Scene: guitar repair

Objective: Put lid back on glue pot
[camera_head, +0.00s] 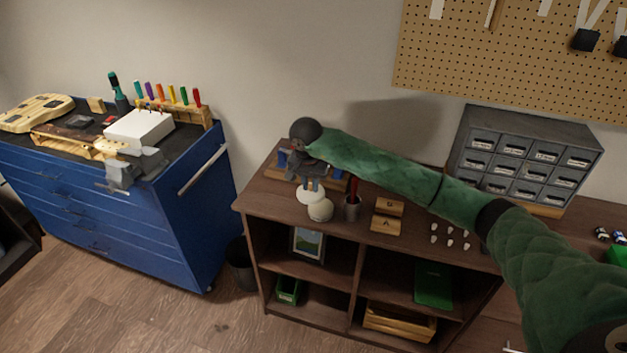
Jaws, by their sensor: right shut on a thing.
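The cream glue pot (320,211) stands on the left part of the brown wooden shelf unit's top. My right gripper (311,186) reaches in from the right and points down just behind and above the pot. It is shut on the white lid (310,195), a pale round disc. In the picture the lid is slightly left of the pot and overlaps its upper edge; I cannot tell whether they touch. The pot's opening is hidden. My left gripper is not in view.
A dark cup (352,209) with red-handled tools stands right of the pot. Wooden blocks (385,224) and several small white pieces lie farther right. A grey drawer cabinet (525,155) stands at the back. A blue tool chest (110,215) stands at left.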

